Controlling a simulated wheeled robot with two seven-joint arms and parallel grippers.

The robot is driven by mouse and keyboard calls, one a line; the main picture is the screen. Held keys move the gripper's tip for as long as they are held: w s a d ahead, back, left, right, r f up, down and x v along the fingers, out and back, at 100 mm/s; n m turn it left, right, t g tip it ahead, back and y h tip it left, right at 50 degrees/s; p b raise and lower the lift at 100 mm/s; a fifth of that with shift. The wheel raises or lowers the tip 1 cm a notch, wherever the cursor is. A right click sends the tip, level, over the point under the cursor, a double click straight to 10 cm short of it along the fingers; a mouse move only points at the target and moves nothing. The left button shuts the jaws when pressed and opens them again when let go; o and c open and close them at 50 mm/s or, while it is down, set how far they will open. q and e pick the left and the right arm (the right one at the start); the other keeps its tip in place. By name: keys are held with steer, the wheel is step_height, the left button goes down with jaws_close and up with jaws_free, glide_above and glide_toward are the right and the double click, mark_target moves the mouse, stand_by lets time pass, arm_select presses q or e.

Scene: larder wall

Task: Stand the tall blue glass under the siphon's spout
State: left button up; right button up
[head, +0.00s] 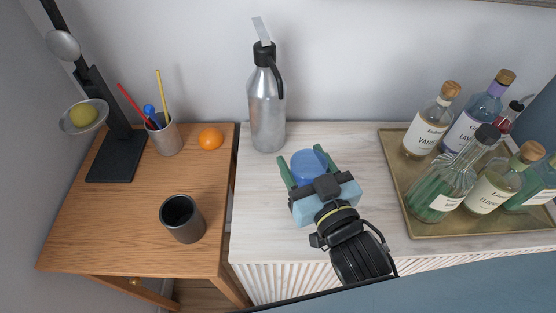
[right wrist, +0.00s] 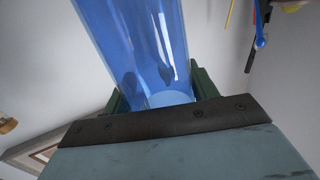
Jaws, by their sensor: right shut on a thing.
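The siphon (head: 267,112) is a tall silver bottle with a black head and a black handle on its right side. It stands upright at the back left of the pale counter; a light grey piece sticks up from its head. I cannot clearly tell its spout. My right gripper (head: 301,156), with green fingers, is shut on the tall blue glass (head: 308,166), in front and right of the siphon. In the right wrist view the clear blue glass (right wrist: 135,45) rises between the fingers. Whether its base touches the counter is hidden. My left gripper is not in view.
A brass tray (head: 420,222) with several bottles stands at the right. A lower wooden table (head: 120,225) at the left holds a dark cup (head: 183,222), an orange (head: 210,138), a pen cup (head: 165,139) and a black scale (head: 113,150). Bare counter lies around the siphon's front.

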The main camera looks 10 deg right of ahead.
steer(key=s+a+r+n+y+p, duration=0.1)
steer(key=s+a+r+y+p, duration=0.15)
steer(key=s+a, duration=0.35)
steer(key=p, duration=0.2)
glide_above(271, 119)
steer(key=s, duration=0.4)
steer(key=shift+w+d+r+h, duration=0.25)
steer(key=shift+d, duration=0.05)
steer(key=shift+w+f, duration=0.15)
steer(key=shift+f, duration=0.2)
step_height(271, 119, down, 6)
steer(key=shift+r+b, duration=0.1)
steer(key=shift+b, duration=0.6)
steer(key=shift+w+f, duration=0.15)
steer(key=shift+f, duration=0.15)
